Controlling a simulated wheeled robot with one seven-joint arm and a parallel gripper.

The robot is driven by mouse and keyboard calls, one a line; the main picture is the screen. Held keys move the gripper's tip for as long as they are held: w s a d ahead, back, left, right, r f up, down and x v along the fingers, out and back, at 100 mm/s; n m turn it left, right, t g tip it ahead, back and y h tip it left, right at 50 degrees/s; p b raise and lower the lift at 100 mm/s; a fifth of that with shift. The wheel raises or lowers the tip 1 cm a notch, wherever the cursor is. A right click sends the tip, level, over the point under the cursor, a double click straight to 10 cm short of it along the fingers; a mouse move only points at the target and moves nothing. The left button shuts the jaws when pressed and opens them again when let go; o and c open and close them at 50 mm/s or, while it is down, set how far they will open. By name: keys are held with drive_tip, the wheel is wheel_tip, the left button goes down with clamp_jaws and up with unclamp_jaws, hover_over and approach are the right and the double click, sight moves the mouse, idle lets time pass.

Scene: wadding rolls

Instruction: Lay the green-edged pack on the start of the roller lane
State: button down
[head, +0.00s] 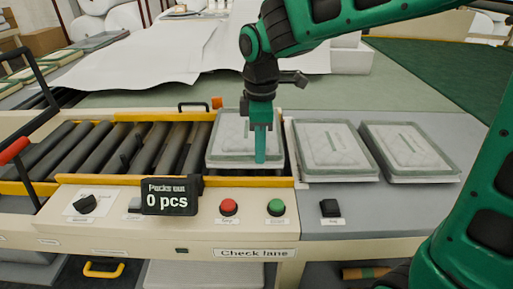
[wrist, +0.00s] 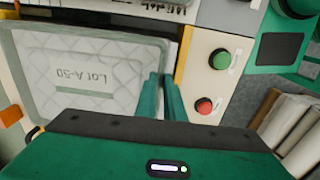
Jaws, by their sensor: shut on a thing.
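The green-edged pack (head: 225,140) is white and quilted. It lies flat-looking over the right end of the roller lane (head: 105,148). My gripper (head: 260,158) is above the pack's front part, pointing down, shut on its edge. In the wrist view the pack (wrist: 110,75) shows a "Lot A-50" label, and my gripper's two green fingers (wrist: 162,95) are at its edge. I cannot tell whether the pack's underside touches the rollers.
Two similar packs (head: 333,152) (head: 408,152) lie on the grey table to the right. A red button (head: 228,207), a green button (head: 276,207) and a "0 pcs" display (head: 168,197) are on the front panel. The rollers to the left are bare.

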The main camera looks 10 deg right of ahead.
drive_tip(key=shift+f, duration=0.4)
drive_tip(key=c, duration=1.8)
unclamp_jaws()
drive_tip(key=shift+c, duration=0.2)
drive_tip(key=shift+r, duration=0.1)
